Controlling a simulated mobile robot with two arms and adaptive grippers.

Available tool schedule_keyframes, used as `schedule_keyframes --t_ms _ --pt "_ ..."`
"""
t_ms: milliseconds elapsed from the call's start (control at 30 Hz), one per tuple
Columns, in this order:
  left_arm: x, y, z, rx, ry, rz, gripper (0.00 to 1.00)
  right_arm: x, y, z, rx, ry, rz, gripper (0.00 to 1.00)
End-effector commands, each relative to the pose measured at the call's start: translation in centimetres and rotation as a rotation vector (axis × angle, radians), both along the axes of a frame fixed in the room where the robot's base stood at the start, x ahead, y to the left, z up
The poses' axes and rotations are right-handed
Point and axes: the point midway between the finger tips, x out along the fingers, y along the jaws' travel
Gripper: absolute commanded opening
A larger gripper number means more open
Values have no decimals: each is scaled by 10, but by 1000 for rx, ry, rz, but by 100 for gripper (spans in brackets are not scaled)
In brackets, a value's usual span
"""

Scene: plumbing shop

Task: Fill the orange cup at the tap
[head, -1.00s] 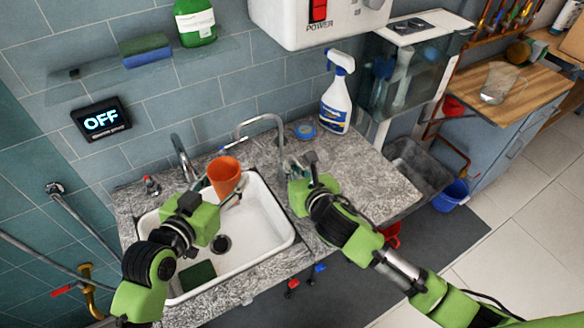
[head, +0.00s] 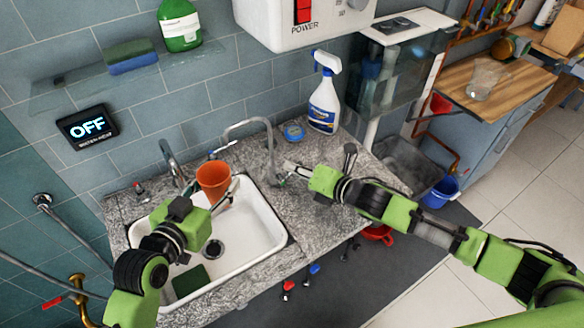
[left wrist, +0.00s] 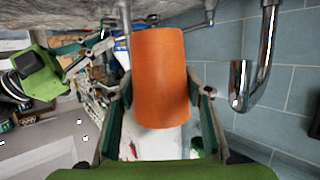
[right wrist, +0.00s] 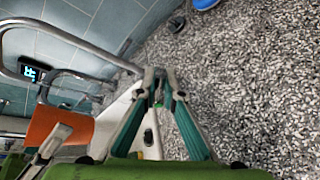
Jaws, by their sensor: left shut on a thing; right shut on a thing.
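My left gripper (head: 224,197) is shut on the cup's sides; the cup (left wrist: 158,75) fills the middle of the left wrist view. The cup's inside bottom is hidden, and I make out no water stream. My right gripper (head: 282,176) is at the foot of the curved tap. In the right wrist view its fingertips (right wrist: 160,88) close on a small part there, apparently the tap's handle, mostly hidden by the fingers.
A second chrome tap (head: 170,160) stands left of the cup. A spray bottle (head: 323,105) and blue tape roll (head: 294,133) stand behind my right gripper. A green sponge (head: 190,282) lies in the sink. The wall display (head: 87,128) reads OFF.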

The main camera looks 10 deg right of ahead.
Motion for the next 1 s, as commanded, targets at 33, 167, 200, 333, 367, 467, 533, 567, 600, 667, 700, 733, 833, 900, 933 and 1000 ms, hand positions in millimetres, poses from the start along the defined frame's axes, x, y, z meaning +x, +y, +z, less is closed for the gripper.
schedule_keyframes --t_ms 33,167,200,333,367,467,533,567,600,667,700,733,833,900,933,1000 --pt "0 0 0 0 0 0 26 0 -2 -3 20 15 -1 0" --pt "0 0 0 0 -1 0 26 1 -3 -6 68 39 0 0" --pt "0 0 0 0 -1 0 26 1 -3 -6 79 43 0 0" --pt "0 0 0 0 -1 0 26 1 -4 -7 105 56 0 0" --pt "0 0 0 0 -1 0 26 1 -4 -8 108 59 -1 0" --pt "0 0 0 0 0 0 26 1 -5 -8 117 63 -2 0" --pt "0 0 0 0 0 0 26 1 -5 -8 120 65 -2 0" --pt "0 0 0 0 0 0 26 1 -5 -8 120 65 -2 0" --pt "0 0 0 0 0 0 26 1 -5 -8 120 65 -2 0" --pt "0 0 0 0 -1 0 26 1 -5 -8 120 65 -2 0" --pt "0 0 0 0 -1 0 26 1 -5 -8 120 65 -2 0" --pt "0 0 0 0 -1 0 26 1 -5 -8 119 64 -1 0" --pt "0 0 0 0 -1 0 26 1 -5 -8 119 64 -1 0" --pt "0 0 0 0 0 0 26 1 -5 -8 118 63 -1 25" --pt "0 0 0 0 0 0 26 1 -4 -8 118 63 -2 25" --pt "0 0 0 0 0 0 26 1 -4 -7 119 62 -1 25"
